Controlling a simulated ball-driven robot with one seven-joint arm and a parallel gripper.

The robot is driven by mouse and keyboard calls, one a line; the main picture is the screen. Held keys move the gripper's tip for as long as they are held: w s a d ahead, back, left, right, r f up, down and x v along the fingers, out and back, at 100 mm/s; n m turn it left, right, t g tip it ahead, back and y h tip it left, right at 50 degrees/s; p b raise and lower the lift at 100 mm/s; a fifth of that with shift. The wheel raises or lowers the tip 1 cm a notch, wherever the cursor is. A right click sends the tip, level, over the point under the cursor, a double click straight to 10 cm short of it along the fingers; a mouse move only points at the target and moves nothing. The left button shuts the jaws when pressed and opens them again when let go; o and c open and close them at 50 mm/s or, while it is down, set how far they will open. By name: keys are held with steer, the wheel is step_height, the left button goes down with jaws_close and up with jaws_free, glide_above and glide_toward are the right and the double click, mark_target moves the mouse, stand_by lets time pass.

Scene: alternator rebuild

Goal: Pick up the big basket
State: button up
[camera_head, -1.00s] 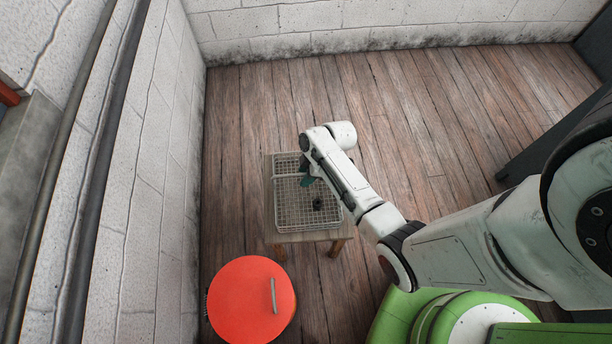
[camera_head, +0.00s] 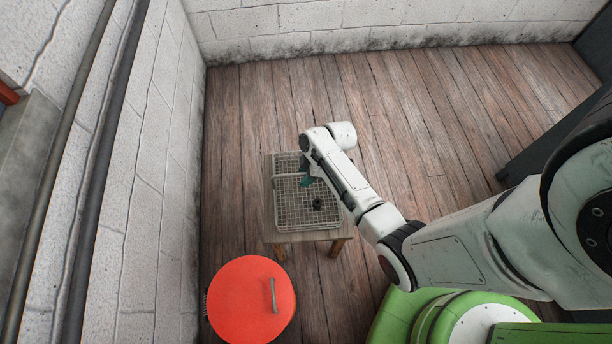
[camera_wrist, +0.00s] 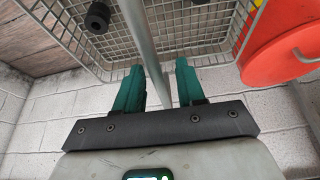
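The big basket (camera_head: 296,213) is a grey wire-mesh basket on a small wooden table. Its handle is a pale bar (camera_head: 289,176) across the basket in the head view. In the wrist view the grey handle bar (camera_wrist: 143,35) runs down between the two teal fingers of my gripper (camera_wrist: 157,82). The fingers stand apart, with a gap visible on each side of the bar. My gripper (camera_head: 307,180) is over the basket in the head view, partly hidden by my arm. Small dark parts (camera_head: 317,204) lie inside the basket; they also show in the wrist view (camera_wrist: 97,18).
The wooden table (camera_head: 300,237) stands on a plank floor (camera_head: 350,100) near the left white block wall (camera_head: 165,150). A red round lidded container (camera_head: 245,300) with a handle stands in front of the table. A dark piece of furniture (camera_head: 555,140) is at the right.

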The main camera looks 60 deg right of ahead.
jaws_close()
steer(key=shift+r, duration=0.1)
stand_by(1.1)
